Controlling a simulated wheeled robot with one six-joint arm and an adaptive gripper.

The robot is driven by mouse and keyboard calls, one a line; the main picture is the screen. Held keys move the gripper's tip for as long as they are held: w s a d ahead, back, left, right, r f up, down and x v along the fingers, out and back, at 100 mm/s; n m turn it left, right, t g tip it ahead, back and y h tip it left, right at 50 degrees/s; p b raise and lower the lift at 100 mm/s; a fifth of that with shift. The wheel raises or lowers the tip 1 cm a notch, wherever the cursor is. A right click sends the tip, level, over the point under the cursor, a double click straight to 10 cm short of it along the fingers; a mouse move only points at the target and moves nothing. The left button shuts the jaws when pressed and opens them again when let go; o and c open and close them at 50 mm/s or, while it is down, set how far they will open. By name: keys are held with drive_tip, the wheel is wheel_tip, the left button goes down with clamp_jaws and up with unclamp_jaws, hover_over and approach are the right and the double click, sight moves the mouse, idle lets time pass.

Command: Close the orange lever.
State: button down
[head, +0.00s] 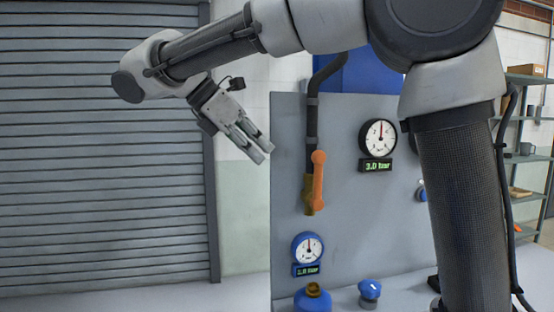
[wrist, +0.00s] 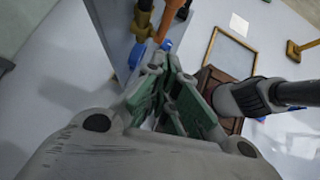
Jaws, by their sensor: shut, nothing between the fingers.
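The orange lever (head: 318,180) is on a brass valve (head: 308,196) at the lower end of a dark vertical pipe, in front of a grey panel. The lever stands nearly upright, roughly in line with the pipe. My gripper (head: 263,151) is to the left of the lever in the head view, pointing down and right, apart from it. Its fingers are shut with nothing between them. In the wrist view the lever (wrist: 172,18) shows at the top, beyond the fingertips (wrist: 160,62), with its upper part cut off by the frame.
A black gauge (head: 378,138) with a display reading 3.0 bar is right of the lever. A blue gauge (head: 308,247) is below it, above a blue and brass fitting (head: 313,298). A blue knob (head: 370,290) stands nearby. A grey shutter (head: 100,200) fills the left, with open space before it.

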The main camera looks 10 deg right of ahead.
approach(315, 186)
wheel_tip(315, 186, down, 3)
drive_tip(key=shift+w+d+f, duration=0.1)
drive_tip(key=shift+w+d, duration=0.1)
drive_tip(key=shift+d, duration=0.55)
drive_tip(key=shift+w+d+f, duration=0.1)
drive_tip(key=shift+w+d, duration=0.1)
drive_tip(key=shift+d, duration=0.55)
drive_tip(key=shift+d+r, duration=0.1)
